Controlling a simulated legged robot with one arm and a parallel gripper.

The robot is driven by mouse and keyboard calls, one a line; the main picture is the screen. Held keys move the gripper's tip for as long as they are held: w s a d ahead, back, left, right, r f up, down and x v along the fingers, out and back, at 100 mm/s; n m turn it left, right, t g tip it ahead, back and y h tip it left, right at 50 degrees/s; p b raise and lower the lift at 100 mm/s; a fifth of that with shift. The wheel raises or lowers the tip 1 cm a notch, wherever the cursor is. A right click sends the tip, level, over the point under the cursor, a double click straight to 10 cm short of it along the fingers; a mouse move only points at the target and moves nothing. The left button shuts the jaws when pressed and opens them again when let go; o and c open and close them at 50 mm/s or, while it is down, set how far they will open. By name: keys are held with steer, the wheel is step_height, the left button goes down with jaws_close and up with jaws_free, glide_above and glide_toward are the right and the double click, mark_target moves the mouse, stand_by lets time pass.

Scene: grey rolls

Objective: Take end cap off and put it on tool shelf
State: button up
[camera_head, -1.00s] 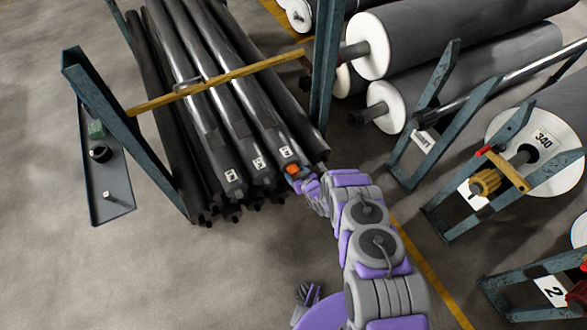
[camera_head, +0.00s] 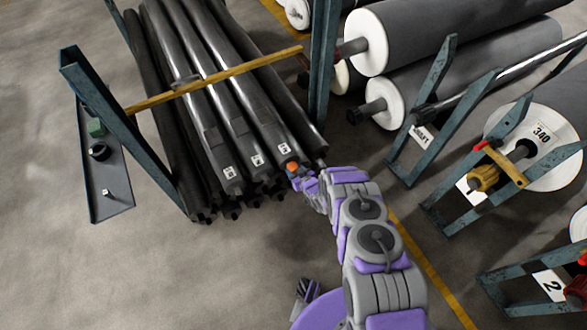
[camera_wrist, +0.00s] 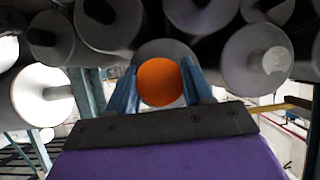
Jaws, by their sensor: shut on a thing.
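The orange end cap (camera_head: 292,167) is at the near end of a dark roll (camera_head: 270,128) on the right of the stack. In the wrist view the end cap (camera_wrist: 160,82) is round and sits between the two blue fingers of my gripper (camera_wrist: 161,90), which is shut on it. The roll's grey end shows right behind the cap; whether the cap is still seated on it I cannot tell. My gripper (camera_head: 297,174) also shows in the head view, at the roll end. The tool shelf (camera_head: 112,187) is the narrow grey tray at left, with a green block, a black ring and a small pale piece on it.
A blue post (camera_head: 125,130) stands between the tray and the stack. A yellow bar (camera_head: 215,77) crosses over the rolls. Large rolls on blue stands (camera_head: 425,125) fill the right side. The floor (camera_head: 190,270) in front of the stack is clear.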

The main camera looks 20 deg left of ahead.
steer(key=shift+s+d, duration=0.2)
steer(key=shift+s, duration=0.1)
steer(key=shift+s+d+p, duration=0.7)
steer(key=shift+s+d, duration=0.6)
steer(key=shift+d, duration=0.2)
